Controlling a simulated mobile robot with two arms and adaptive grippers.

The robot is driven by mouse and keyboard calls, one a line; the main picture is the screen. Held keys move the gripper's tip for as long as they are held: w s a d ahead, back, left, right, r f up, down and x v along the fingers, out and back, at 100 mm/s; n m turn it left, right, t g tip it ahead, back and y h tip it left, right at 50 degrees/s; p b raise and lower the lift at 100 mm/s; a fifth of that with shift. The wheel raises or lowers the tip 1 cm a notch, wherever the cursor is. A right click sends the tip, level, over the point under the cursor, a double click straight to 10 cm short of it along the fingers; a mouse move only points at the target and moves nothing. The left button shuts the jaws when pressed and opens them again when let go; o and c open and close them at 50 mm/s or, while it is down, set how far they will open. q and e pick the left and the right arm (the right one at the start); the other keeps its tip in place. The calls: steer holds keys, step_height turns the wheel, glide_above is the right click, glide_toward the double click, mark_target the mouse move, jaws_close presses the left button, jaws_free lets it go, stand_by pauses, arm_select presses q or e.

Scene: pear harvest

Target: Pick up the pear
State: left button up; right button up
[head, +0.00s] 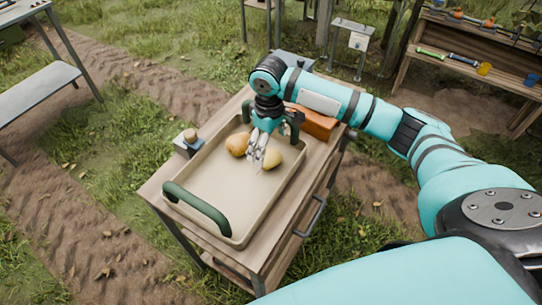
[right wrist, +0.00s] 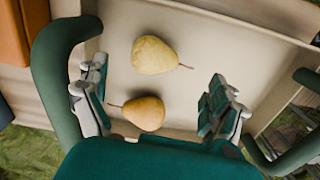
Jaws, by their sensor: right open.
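Two pears lie in a beige tray (head: 215,209) on a wooden cart. In the head view, the orange-brown pear (head: 237,145) is left of my right gripper (head: 256,158) and the yellow pear (head: 273,158) is right of it. My right gripper is open and points down over the tray. In the right wrist view, the orange-brown pear (right wrist: 144,113) lies between the open fingers (right wrist: 155,105), low in the picture. The yellow pear (right wrist: 153,55) lies beyond the fingertips. I see no pear held. My left gripper is not in view.
The tray has dark green handles, one at the front (head: 197,208). An orange box (head: 315,122) stands beside the tray at the back right of the cart. A small item (head: 189,138) sits at the cart's left edge. The front of the tray is empty.

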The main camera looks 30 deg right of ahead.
mark_target(270, 154)
step_height(270, 154, down, 2)
steer(key=shift+w+f, duration=0.1)
steer(key=shift+f, duration=0.15)
steer(key=shift+f+p, duration=0.3)
steer(key=f, duration=0.2)
steer(key=f+p, duration=0.1)
steer(key=shift+w+d+f, duration=0.15)
steer(key=shift+d+f, duration=0.1)
steer(key=shift+f, duration=0.55)
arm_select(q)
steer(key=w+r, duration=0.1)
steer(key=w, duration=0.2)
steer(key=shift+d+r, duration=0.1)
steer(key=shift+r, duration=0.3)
arm_select(e)
steer(key=c, duration=1.3)
